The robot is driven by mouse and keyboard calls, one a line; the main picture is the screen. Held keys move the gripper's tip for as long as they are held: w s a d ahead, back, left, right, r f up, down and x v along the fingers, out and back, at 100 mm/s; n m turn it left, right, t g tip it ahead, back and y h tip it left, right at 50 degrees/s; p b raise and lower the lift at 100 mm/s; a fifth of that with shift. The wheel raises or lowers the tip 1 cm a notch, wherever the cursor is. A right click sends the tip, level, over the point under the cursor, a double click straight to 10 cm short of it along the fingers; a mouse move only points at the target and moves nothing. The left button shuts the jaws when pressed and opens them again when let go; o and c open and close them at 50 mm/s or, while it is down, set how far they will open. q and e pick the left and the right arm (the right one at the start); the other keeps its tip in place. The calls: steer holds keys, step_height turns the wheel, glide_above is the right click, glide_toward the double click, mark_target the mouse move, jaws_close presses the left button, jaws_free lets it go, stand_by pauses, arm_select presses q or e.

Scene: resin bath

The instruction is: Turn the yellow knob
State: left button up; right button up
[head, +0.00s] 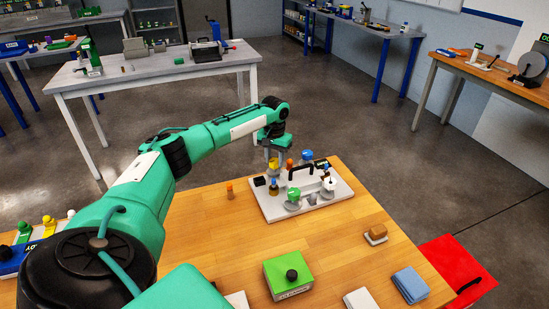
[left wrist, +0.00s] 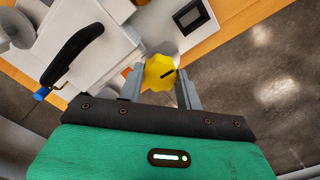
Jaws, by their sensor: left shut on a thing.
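The yellow knob (left wrist: 159,73) is a lobed disc with a dark slot mark on its top. It sits at the back left of the white plate (head: 325,212) on the wooden table. In the head view the yellow knob (head: 273,164) shows just under my left gripper (head: 274,153). In the left wrist view my left gripper (left wrist: 160,92) has one finger on either side of the knob and is shut on it. My right gripper does not show.
The plate also holds a green knob (head: 294,194), a blue knob (head: 307,155), a white knob (head: 329,183) and a black handle (head: 303,170). An orange-topped piece (head: 229,190) stands left of the plate. A green box (head: 289,276) is in front. Bare wood lies between.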

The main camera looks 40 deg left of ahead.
arm_select(q)
steer(key=shift+r+m+p, duration=0.2)
steer(key=shift+m+p, duration=0.65)
steer(key=shift+m, duration=0.15)
steer(key=m+p, duration=0.1)
steer(key=m, duration=0.1)
steer(key=shift+m, duration=0.3)
steer(key=m+p, duration=0.1)
steer(key=m, duration=0.1)
steer(key=shift+f+m, duration=0.1)
steer(key=shift+m, duration=0.3)
steer(key=m+p, duration=0.1)
steer(key=m, duration=0.1)
steer(key=shift+m, duration=0.3)
steer(key=m, duration=0.3)
steer(key=shift+m+p, duration=0.3)
steer(key=m, duration=0.2)
steer(key=shift+m, duration=0.4)
steer(key=m, duration=0.4)
steer(key=shift+m, duration=1.2)
